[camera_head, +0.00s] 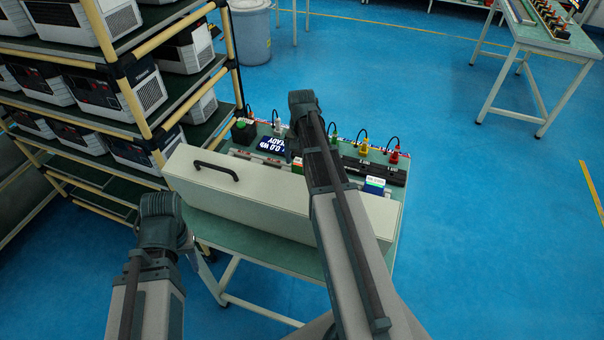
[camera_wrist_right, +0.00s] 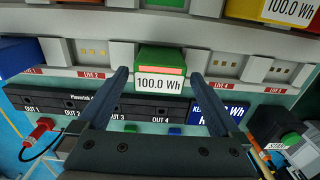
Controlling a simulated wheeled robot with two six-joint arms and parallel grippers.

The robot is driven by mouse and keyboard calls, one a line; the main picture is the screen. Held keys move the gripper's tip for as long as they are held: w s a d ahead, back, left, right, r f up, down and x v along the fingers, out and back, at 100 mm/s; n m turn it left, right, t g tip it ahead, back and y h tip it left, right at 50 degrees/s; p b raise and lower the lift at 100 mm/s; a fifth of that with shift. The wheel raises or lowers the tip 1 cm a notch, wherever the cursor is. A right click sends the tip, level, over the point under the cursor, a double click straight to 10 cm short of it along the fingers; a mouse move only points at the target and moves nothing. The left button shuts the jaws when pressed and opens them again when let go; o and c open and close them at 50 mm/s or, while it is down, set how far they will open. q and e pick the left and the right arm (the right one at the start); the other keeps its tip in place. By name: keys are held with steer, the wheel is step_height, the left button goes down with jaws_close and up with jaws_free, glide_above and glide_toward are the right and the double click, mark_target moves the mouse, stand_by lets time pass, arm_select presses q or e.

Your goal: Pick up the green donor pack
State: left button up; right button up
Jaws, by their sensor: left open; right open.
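A green pack (camera_wrist_right: 160,57) with a "100.0 Wh" label sits in a slot of the bench unit, in the middle of the right wrist view. My right gripper (camera_wrist_right: 159,73) is open, with one finger on each side of this pack and visible gaps between fingers and pack.
The cream case (camera_head: 240,199) with a black handle stands along the near side of the bench (camera_head: 262,262). A loaded shelf rack (camera_head: 147,131) stands left.

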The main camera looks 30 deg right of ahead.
mark_target(302, 170)
step_height(302, 170, down, 5)
steer(key=b, duration=0.4)
steer(key=shift+r, duration=0.2)
steer(key=shift+c, duration=0.2)
jaws_close()
